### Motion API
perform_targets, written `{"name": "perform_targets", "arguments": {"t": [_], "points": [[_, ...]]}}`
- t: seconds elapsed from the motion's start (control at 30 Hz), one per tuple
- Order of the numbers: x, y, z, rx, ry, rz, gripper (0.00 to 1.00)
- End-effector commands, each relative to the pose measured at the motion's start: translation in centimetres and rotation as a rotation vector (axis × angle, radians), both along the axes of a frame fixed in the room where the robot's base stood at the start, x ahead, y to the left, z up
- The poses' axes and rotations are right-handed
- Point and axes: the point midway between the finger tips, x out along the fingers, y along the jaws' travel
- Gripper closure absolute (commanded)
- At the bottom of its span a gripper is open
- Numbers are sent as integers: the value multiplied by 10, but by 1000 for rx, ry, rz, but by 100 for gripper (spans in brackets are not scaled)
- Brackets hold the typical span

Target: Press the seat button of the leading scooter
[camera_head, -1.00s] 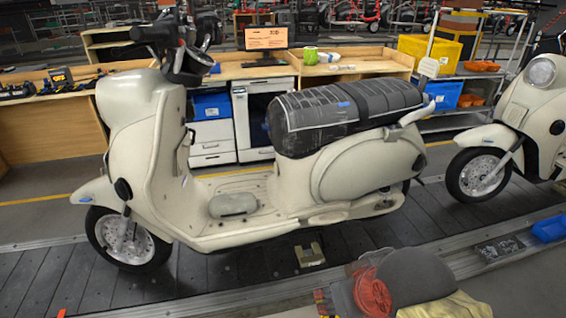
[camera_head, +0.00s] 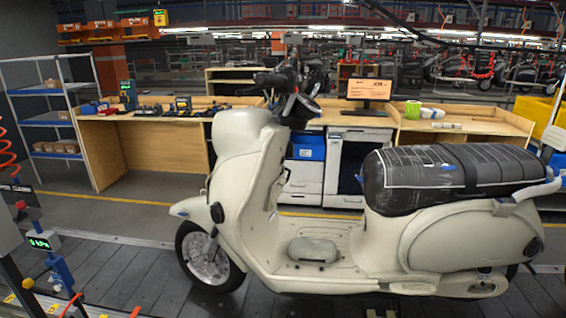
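A cream scooter (camera_head: 330,240) stands upright on the dark slat conveyor (camera_head: 140,272), facing left. No scooter shows ahead of it to the left. Its long black seat (camera_head: 450,175) is wrapped in clear film, with a small blue mark (camera_head: 447,167) on its side. A round black disc (camera_head: 535,246) sits low on the rear body panel, and another round black part (camera_head: 217,212) is on the front. I cannot tell which part is the seat button. My gripper is not in view.
A grey post with a green display (camera_head: 40,243) stands at lower left. Wooden workbenches (camera_head: 150,125) with tools and a monitor (camera_head: 370,90) line the far side. A shelf rack (camera_head: 50,115) is at far left. Conveyor slats left of the scooter are clear.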

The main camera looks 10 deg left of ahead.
Motion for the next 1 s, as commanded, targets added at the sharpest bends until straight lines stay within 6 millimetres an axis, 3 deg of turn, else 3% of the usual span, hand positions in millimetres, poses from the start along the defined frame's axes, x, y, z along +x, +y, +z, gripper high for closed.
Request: {"name": "perform_targets", "arguments": {"t": [0.17, 0.83, 1.0], "points": [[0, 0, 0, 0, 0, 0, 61], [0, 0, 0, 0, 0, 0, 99], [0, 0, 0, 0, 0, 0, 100]]}}
